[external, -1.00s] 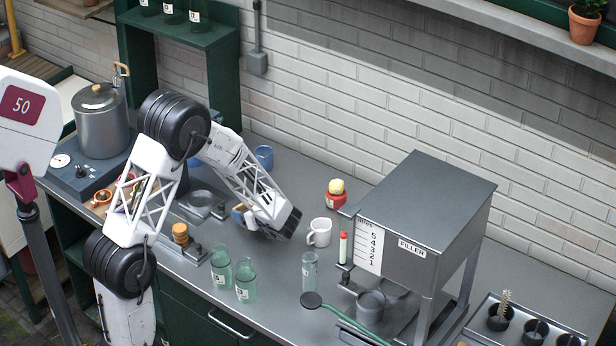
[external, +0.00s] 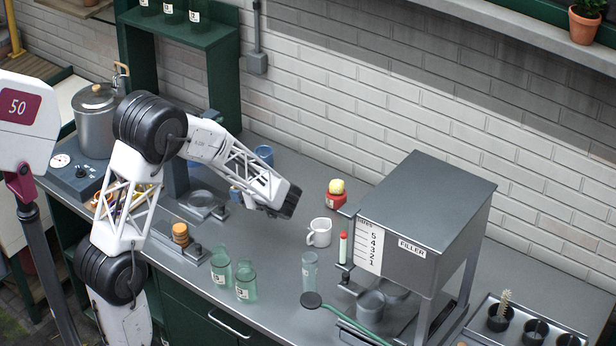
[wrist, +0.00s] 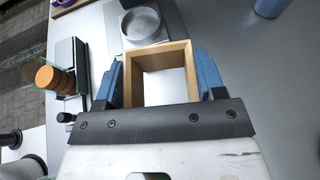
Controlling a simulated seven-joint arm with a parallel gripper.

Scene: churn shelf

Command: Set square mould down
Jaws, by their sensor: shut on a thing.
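The square mould (wrist: 160,49), an open light-wood frame, sits between the two blue fingers of my gripper (wrist: 160,74) in the wrist view. A finger presses each side, and the grey counter shows through the frame's opening. In the external view my gripper (external: 236,194) is mostly hidden behind my forearm. Only a bit of blue shows, just right of the round metal dish, and the mould cannot be made out. Whether the mould touches the counter is unclear.
The round metal dish (wrist: 141,24) is just beyond the mould. An orange-brown stack (wrist: 54,80) on a dark stand is at left. A blue cup (external: 264,156) stands behind, and a white mug (external: 320,232) and green bottles (external: 245,280) stand to the right and front. The counter between is clear.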

